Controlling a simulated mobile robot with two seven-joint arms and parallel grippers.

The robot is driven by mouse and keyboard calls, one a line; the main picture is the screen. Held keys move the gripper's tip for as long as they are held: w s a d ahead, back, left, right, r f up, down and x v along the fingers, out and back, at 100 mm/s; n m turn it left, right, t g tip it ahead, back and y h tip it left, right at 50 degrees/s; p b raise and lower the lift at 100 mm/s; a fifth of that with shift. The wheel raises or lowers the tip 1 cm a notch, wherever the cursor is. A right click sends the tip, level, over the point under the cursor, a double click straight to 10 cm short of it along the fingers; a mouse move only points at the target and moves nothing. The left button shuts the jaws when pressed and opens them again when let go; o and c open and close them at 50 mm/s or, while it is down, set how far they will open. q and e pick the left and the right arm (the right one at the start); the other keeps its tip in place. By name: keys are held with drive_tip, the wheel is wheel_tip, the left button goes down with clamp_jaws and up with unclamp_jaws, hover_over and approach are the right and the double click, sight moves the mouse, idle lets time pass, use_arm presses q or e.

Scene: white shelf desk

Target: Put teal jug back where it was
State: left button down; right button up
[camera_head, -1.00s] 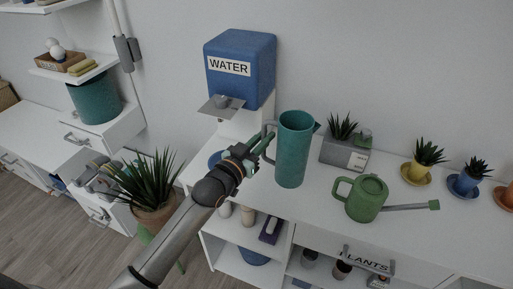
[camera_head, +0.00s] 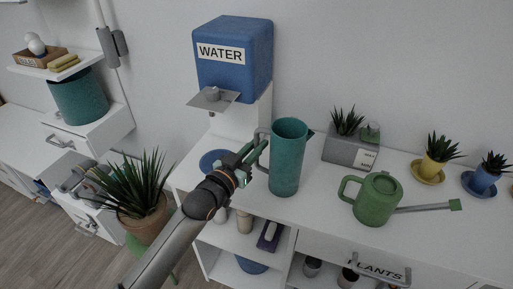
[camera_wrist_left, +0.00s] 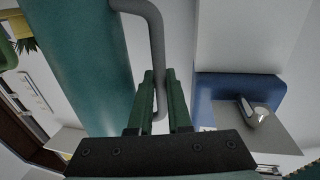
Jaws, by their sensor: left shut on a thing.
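The tall teal jug (camera_head: 287,160) is upright over the white desk top, to the right of the blue water dispenser (camera_head: 234,62). I cannot tell whether its base touches the desk. My left gripper (camera_head: 258,152) is shut on the jug's grey handle, on the jug's left side. In the left wrist view the green fingers (camera_wrist_left: 160,104) close around the handle (camera_wrist_left: 157,50), and the teal jug body (camera_wrist_left: 78,65) fills the left. My right gripper is not in view.
A green watering can (camera_head: 377,200) stands to the right of the jug, its spout pointing right. A grey planter (camera_head: 349,153) is behind. A blue round plate (camera_head: 214,160) lies below the dispenser. A potted plant (camera_head: 145,219) stands left of my arm.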

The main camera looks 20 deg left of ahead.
use_arm(q)
drive_tip(key=c, duration=1.3)
unclamp_jaws()
drive_tip(key=shift+f, duration=0.15)
drive_tip(key=o, duration=0.4)
drive_tip(key=shift+o, duration=0.2)
drive_tip(key=shift+s+r, duration=0.1)
drive_tip(key=shift+r, duration=0.1)
drive_tip(key=v, duration=1.2)
drive_tip(key=s+d+f+g, duration=0.2)
drive_tip(key=s+f, duration=0.3)
drive_tip(key=f, duration=0.3)
drive_tip(key=s+d+f+g, duration=0.2)
drive_tip(key=s+f, duration=0.3)
drive_tip(key=f, duration=0.4)
drive_tip(key=s+d+f+g, duration=0.2)
drive_tip(key=s+f+g, duration=0.2)
drive_tip(key=f, duration=0.4)
drive_tip(key=shift+s+d+f+g+y, duration=0.2)
drive_tip(key=shift+s+d+g+y, duration=0.1)
drive_tip(key=shift+s+d+y, duration=0.1)
